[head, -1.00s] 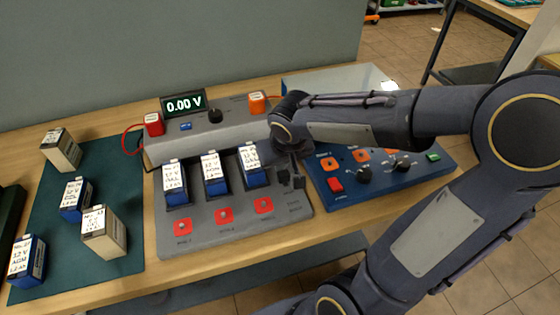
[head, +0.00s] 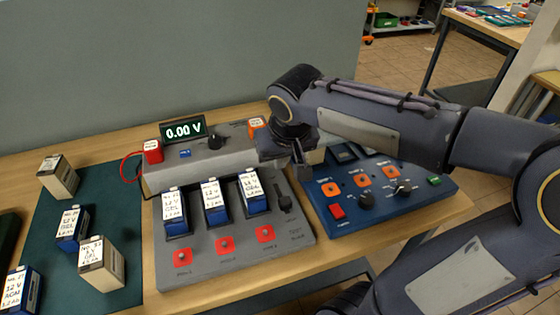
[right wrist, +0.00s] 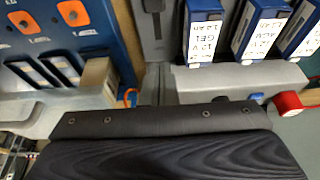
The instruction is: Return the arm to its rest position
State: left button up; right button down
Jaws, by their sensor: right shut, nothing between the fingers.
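My right arm comes in from the right in the head view. My left gripper is not in view.
Several blue batteries, such as this one (head: 214,202), stand in the bench's slots. The meter (head: 184,131) reads 0.00 V. A blue panel (head: 425,192) with knobs lies right of the bench. More batteries stand on the green mat (head: 110,160) at left.

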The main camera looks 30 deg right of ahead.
dwell(0.4)
jog(key=s+a+f+t+y+p, duration=0.1)
jog(key=s+a+f+y, duration=0.1)
jog(key=s, duration=0.5)
jog(key=s+a+f+n+y, duration=0.1)
jog(key=s+a+y, duration=0.1)
jog(key=s, duration=0.5)
jog(key=shift+a+f+t+y+p, duration=0.3)
jog(key=shift+a+f+t+p, duration=0.1)
jog(key=shift+a, duration=0.45)
